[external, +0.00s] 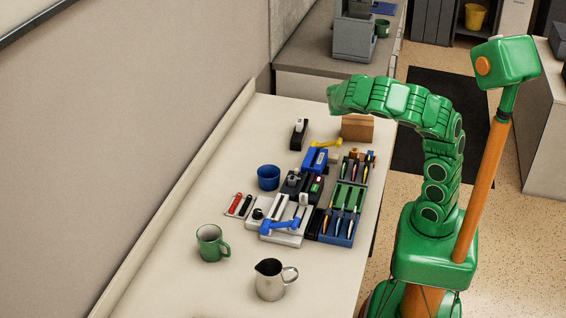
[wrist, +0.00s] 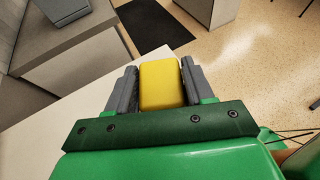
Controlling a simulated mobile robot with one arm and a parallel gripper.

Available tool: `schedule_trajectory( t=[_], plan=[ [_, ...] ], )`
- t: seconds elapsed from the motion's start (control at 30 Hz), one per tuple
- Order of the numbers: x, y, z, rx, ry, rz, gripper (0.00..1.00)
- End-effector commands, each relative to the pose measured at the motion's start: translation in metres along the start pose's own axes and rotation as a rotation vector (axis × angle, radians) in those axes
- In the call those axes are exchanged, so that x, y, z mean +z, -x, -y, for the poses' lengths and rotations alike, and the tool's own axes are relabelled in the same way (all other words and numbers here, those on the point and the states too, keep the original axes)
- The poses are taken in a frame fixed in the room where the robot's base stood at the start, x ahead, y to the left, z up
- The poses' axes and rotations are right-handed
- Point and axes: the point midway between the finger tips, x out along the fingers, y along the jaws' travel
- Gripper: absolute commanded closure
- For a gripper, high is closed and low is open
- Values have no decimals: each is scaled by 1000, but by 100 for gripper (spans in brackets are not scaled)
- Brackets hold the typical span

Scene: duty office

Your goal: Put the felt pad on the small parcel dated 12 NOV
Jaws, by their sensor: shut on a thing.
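My gripper (wrist: 160,88) is shut on a yellow block (wrist: 160,82) with rounded edges, its two grey fingers on either side of it. I cannot tell from its look whether this is the felt pad. In the external view the end of my arm reaches over the far part of the table, and the gripper and the yellow block are hidden there. A brown cardboard box (external: 357,128) stands on the table below the arm, partly hidden. It may be a parcel, but no date can be read. No other parcel can be made out.
The pale table (external: 165,265) holds a blue cup (external: 268,177), a green mug (external: 211,243), a steel jug (external: 271,281) and a blue tray (external: 338,230) of pens. A black dispenser (external: 299,134) stands farther back. The table's left strip is clear. A grey machine (external: 354,37) stands on the far counter.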

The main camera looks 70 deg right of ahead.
Motion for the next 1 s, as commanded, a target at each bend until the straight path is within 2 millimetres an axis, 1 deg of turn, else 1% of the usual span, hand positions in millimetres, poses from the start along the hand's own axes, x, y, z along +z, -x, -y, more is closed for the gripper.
schedule_trajectory(
  t=[0.03,0.3,0.5,0.87,1.0],
  plan=[
    [-2,-5,-6,-4,1,0,77],
    [-26,-23,-27,-4,3,1,77],
    [-39,-34,-41,0,-1,-1,77],
    [-50,-42,-50,-1,1,-1,77],
    [-65,-48,-50,-2,4,2,77]
  ],
)
